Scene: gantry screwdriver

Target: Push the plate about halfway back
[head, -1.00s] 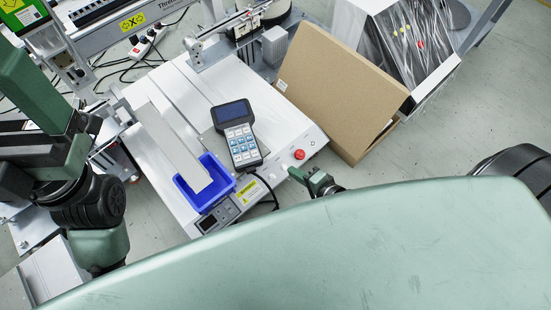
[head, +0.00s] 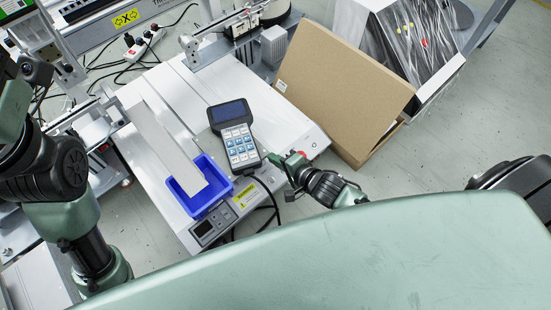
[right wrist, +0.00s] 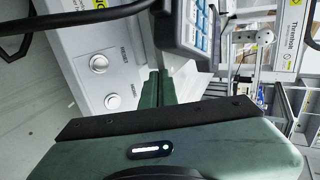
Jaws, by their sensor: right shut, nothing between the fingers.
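A grey plate (head: 209,140) lies on the white top of the gantry machine (head: 185,85); it shows only partly beside a handheld controller (head: 236,138) with a dark screen and blue-and-white keys. My right gripper (head: 277,158) is just right of the controller's lower end, in front of the red button. In the right wrist view its two green fingers (right wrist: 155,88) are together and empty, close beside the controller (right wrist: 187,28). I cannot tell whether they touch the plate or the controller. My left arm is at the left edge; its gripper is not visible.
A blue bin (head: 200,188) stands at the machine's front left, with a long pale bar (head: 160,140) reaching into it. A cardboard box (head: 340,85) stands close on the right. A black cable (head: 273,195) hangs off the front edge.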

